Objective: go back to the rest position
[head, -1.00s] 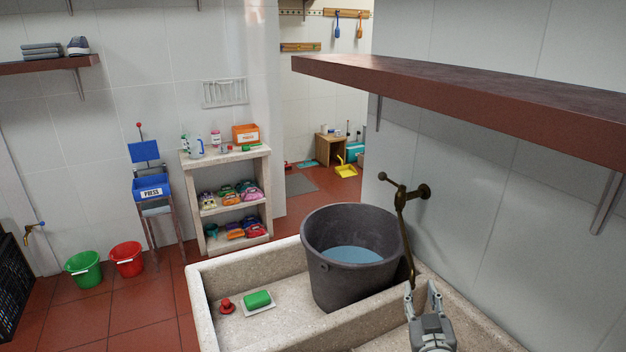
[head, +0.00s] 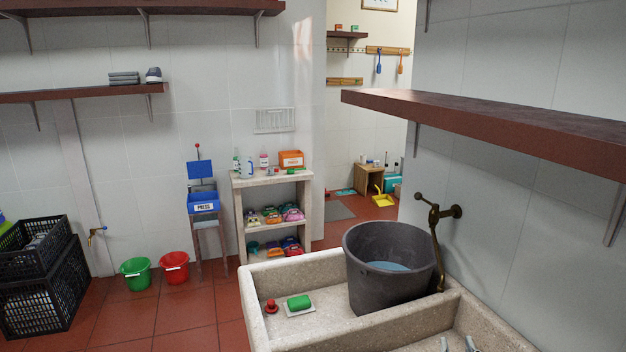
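My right gripper (head: 458,344) shows only by its two fingertips at the bottom edge of the head view, over the right part of the stone washboard basin (head: 262,290). The fingertips stand apart with nothing visible between them. The rest of that gripper is cut off by the frame. My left gripper is out of view. A dark grey bucket (head: 370,295) with bluish water (head: 388,266) stands upright in the basin, below the brass tap (head: 438,212).
A green soap (head: 299,302) on a white dish and a red plug-like piece (head: 271,306) lie in the basin. A brown shelf (head: 500,120) juts from the right wall. Green (head: 136,274) and red (head: 174,268) buckets and black crates (head: 40,290) stand on the floor at left.

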